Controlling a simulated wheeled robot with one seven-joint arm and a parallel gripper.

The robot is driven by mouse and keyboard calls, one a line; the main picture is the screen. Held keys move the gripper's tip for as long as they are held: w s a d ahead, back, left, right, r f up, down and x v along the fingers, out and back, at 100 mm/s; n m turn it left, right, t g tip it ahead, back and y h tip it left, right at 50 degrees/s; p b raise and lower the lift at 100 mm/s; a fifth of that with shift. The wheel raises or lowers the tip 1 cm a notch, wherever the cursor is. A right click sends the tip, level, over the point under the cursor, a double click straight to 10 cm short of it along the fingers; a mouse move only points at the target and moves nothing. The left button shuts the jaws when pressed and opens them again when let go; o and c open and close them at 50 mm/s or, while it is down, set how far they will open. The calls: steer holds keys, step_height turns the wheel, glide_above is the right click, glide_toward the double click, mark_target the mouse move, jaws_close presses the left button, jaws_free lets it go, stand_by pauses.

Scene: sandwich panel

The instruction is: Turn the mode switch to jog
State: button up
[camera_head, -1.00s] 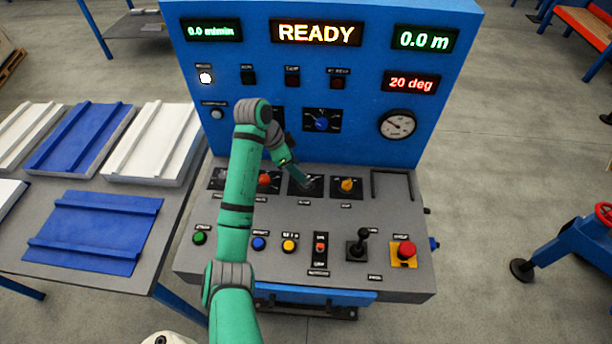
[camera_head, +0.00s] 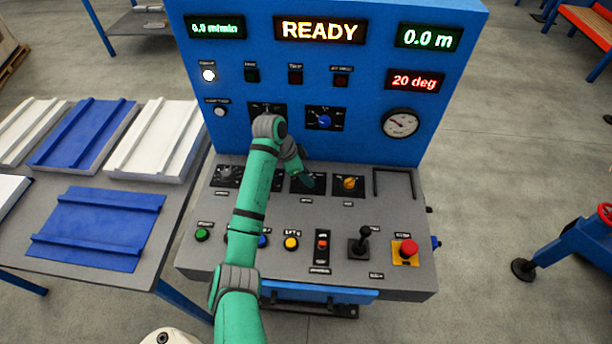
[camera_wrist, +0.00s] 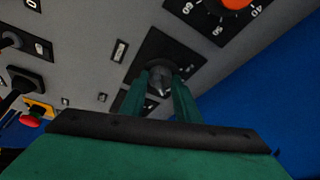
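The switch at my fingers is a dark grey knob with a pale pointer (camera_wrist: 160,82) on a black plate; its label is too small to read. In the head view its plate (camera_head: 318,178) is largely covered by my gripper (camera_head: 306,180). In the wrist view my gripper (camera_wrist: 161,97) has its two green fingers apart, one on each side of the knob. I see no firm hold; whether a finger touches the knob I cannot tell. The pointer's setting is unreadable.
An orange dial (camera_wrist: 237,3) with numbers is beside that plate. A yellow knob (camera_head: 349,184) is to its right in the head view. In front are a black joystick (camera_head: 362,240), red stop button (camera_head: 408,248) and several push-buttons. The blue upright panel (camera_head: 365,150) rises behind.

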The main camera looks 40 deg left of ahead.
steer(key=shift+d+n, duration=0.1)
steer(key=shift+n, duration=0.2)
steer(key=n, duration=0.2)
steer(key=n+y, duration=0.1)
steer(key=shift+d+n+t+y, duration=0.2)
steer(key=shift+n+t+y, duration=0.1)
steer(key=shift+n, duration=0.1)
steer(key=n+y, duration=0.2)
steer(key=n, duration=0.2)
steer(key=shift+d+n, duration=0.1)
steer(key=shift+n, duration=0.2)
steer(key=n, duration=0.2)
steer(key=n+y, duration=0.1)
steer(key=n, duration=0.1)
steer(key=shift+d+y, duration=0.2)
steer(key=shift+y, duration=0.1)
steer(key=shift+w+n+g+y, duration=0.1)
steer(key=shift+n+g+y, duration=0.25)
steer(key=shift+n, duration=0.85)
steer(key=shift+w+n+g+y, duration=0.1)
steer(key=shift+n+g+y, duration=0.25)
steer(key=shift+n, duration=0.85)
steer(key=shift+s, duration=0.1)
steer(key=o, duration=1)
